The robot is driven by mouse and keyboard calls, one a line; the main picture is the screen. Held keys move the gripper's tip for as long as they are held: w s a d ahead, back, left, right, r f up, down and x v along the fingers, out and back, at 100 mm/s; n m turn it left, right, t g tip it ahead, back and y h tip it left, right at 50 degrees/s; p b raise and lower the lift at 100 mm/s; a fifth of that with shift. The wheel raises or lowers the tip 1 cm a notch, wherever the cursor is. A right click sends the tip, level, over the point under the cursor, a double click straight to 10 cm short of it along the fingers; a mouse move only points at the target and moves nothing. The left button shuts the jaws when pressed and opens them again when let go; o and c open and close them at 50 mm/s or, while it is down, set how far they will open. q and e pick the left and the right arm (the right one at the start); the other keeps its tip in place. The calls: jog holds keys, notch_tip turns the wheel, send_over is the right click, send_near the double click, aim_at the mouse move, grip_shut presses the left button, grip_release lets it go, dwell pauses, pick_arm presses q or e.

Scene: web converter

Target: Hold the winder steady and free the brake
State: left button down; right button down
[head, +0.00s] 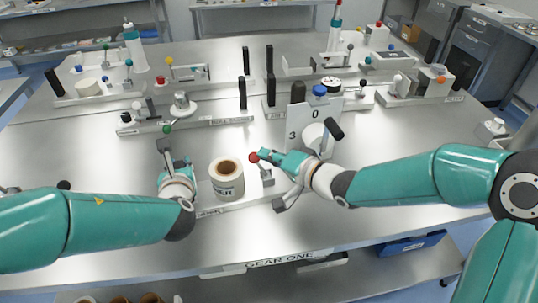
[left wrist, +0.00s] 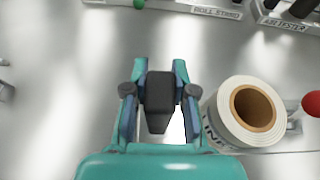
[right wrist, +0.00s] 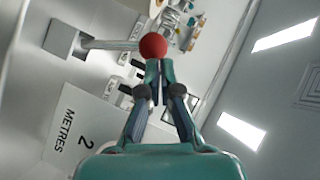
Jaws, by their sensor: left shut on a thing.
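The winder is a low base (head: 236,206) near the table's front edge, carrying a white printed roll (head: 227,181). The roll (left wrist: 246,112) also shows in the left wrist view, right of my left gripper. My left gripper (head: 171,162) is shut on a dark grey grip block (left wrist: 160,97), left of the roll. A lever with a red ball knob (head: 254,158) stands right of the roll. My right gripper (head: 268,158) has its fingers together, tips at the red ball (right wrist: 152,46). I cannot tell whether they touch it.
A panel with a blue knob (head: 319,90) and a black-handled crank (head: 334,128) stands behind my right gripper. A labelled roll stand (head: 230,121) lies behind the winder. Several other fixtures fill the back. The table front at left and right is mostly clear.

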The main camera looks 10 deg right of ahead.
pick_arm(q)
jog(key=shift+s+d+f, duration=0.15)
jog(key=shift+s+f, duration=0.05)
jog(key=shift+f, duration=0.4)
pick_arm(e)
jog(key=shift+s, duration=0.1)
jog(key=v, duration=1)
jog(key=shift+r, duration=0.15)
pick_arm(q)
jog(key=shift+w+r, duration=0.1)
jog(key=shift+r, duration=0.2)
pick_arm(e)
jog(key=shift+a, duration=0.1)
pick_arm(q)
jog(key=c, duration=1.1)
grip_release()
jog(key=shift+o, duration=1.2)
jog(key=shift+r, duration=0.25)
jog(key=shift+r, duration=0.1)
